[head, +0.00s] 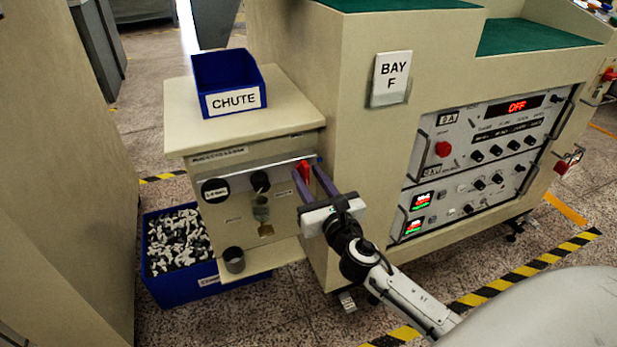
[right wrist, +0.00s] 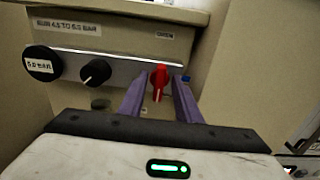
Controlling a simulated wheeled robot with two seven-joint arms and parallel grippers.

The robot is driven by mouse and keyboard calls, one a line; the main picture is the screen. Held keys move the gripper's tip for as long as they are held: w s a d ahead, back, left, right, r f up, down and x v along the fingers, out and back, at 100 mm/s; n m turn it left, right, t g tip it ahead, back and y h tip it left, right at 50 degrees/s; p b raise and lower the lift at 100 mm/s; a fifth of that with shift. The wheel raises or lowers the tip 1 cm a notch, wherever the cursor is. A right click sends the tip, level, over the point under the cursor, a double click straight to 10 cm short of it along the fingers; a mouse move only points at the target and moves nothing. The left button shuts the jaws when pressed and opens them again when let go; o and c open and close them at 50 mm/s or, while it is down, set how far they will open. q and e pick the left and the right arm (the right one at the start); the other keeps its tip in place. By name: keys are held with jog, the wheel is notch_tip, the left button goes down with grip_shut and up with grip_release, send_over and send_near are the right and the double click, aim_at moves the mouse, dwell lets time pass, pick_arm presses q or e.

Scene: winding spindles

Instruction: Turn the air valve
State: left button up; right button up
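The air valve is a red handle (head: 305,171) on the front panel of the small cream cabinet, near the panel's right end. In the right wrist view the red handle (right wrist: 159,80) stands upright between the fingers. My right gripper (head: 309,180) is open, with its two purple fingers on either side of the handle. In the right wrist view the fingers of the right gripper (right wrist: 158,95) show gaps to the handle on both sides. My left gripper is not in view.
A black knob (head: 260,182) and a round gauge (head: 215,190) sit left of the handle. A blue CHUTE bin (head: 229,84) stands on the cabinet top. A blue crate (head: 208,285) of small parts is on the floor. The large BAY F console (head: 345,130) stands close on the right.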

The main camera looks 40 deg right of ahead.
jog(key=shift+w, duration=0.25)
grip_shut()
